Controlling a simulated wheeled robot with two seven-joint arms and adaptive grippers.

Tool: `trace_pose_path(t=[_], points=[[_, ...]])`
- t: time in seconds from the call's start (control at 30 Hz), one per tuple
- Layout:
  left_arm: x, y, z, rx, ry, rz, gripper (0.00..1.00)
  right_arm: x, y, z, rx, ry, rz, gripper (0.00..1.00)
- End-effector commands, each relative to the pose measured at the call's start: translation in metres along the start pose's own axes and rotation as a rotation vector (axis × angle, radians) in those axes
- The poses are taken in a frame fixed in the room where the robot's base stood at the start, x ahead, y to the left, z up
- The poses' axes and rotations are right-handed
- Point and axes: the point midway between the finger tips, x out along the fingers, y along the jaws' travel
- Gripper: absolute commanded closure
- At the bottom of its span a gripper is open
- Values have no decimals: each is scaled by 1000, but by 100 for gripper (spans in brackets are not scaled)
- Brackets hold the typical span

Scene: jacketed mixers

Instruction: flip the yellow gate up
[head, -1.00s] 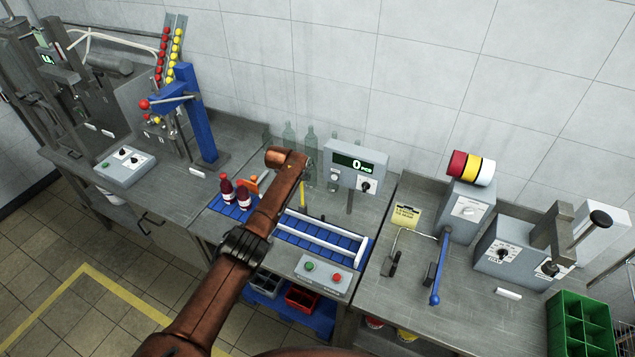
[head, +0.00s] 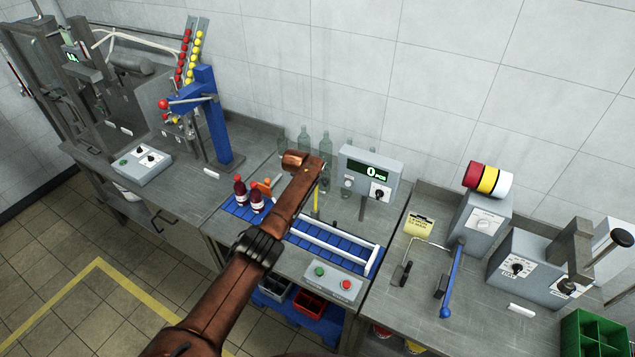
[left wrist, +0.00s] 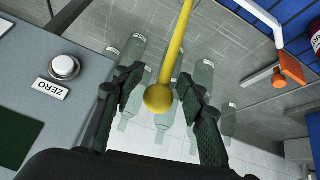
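The yellow gate (left wrist: 175,60) is a thin yellow rod with a round ball end in the left wrist view. In the head view the yellow gate (head: 316,205) shows as a short, roughly upright bar beside the blue conveyor (head: 345,252), partly behind my arm. My left gripper (left wrist: 160,84) is open, with one dark finger on each side of the rod near its ball. I cannot tell whether either finger touches it. In the head view the left gripper is mostly hidden behind my copper-coloured arm. My right gripper is in neither view.
A counter box (head: 370,173) reading 0 stands close right of the gate. Clear green bottles (head: 326,155) stand behind it. Two dark red bottles (head: 256,199) and an orange flag (head: 264,186) are left of my arm. A button box (head: 333,284) sits at the front.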

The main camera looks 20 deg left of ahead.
Motion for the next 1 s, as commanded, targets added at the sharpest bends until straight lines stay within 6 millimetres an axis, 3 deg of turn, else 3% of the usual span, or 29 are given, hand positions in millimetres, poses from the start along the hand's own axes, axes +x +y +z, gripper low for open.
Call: trace_pose_path(t=[0.47, 0.77, 1.0], points=[[-7, 0, -1, 3, 2, 1, 61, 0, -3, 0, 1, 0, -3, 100], [-38, -1, -2, 1, 5, 0, 61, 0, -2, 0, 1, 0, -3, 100], [-76, -1, -2, 1, 4, 0, 61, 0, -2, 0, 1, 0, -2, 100]])
